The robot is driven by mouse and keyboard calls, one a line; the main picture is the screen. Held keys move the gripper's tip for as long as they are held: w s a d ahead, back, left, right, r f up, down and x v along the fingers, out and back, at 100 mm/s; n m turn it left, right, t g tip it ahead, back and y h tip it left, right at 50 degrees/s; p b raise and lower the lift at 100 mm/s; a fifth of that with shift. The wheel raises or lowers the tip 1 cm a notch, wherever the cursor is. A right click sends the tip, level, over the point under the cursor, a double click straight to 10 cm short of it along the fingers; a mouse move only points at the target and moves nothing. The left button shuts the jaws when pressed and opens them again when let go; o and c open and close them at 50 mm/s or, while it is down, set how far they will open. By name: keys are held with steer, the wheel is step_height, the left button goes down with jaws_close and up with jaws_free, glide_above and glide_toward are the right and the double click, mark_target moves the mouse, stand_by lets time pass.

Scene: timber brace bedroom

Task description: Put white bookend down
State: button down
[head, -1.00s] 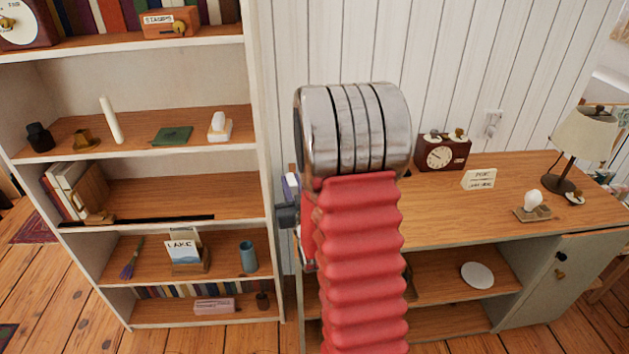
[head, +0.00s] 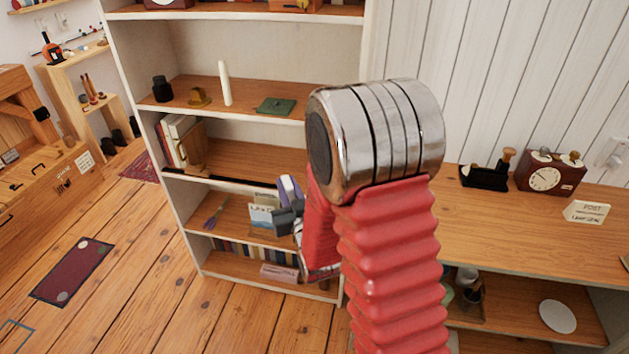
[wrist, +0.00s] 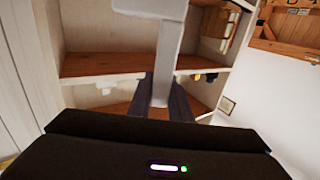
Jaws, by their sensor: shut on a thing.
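The white bookend (wrist: 165,50) shows in the wrist view as an angled pale piece, with a wide flat part on top and a narrower upright below. My gripper (wrist: 160,92) is shut on the upright, with one dark finger on each side. In the head view my gripper (head: 289,200) is in front of the bookcase (head: 368,45), around the height of its middle shelves. My red arm hides part of it, and I cannot clearly make out the bookend there. A brown wooden bookend (head: 194,155) stands against several books (head: 178,138) on a middle shelf.
That middle shelf (head: 245,160) is bare right of the books. The shelf above holds a black jar, a brass piece, a white candle (head: 225,84) and a green item (head: 276,105). Below are a picture card and more books. A desk (head: 500,225) with a clock (head: 548,173) stands right.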

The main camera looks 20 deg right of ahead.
steer(key=a+y, duration=0.1)
steer(key=a, duration=0.2)
steer(key=shift+a+n, duration=0.3)
steer(key=shift+d, duration=0.15)
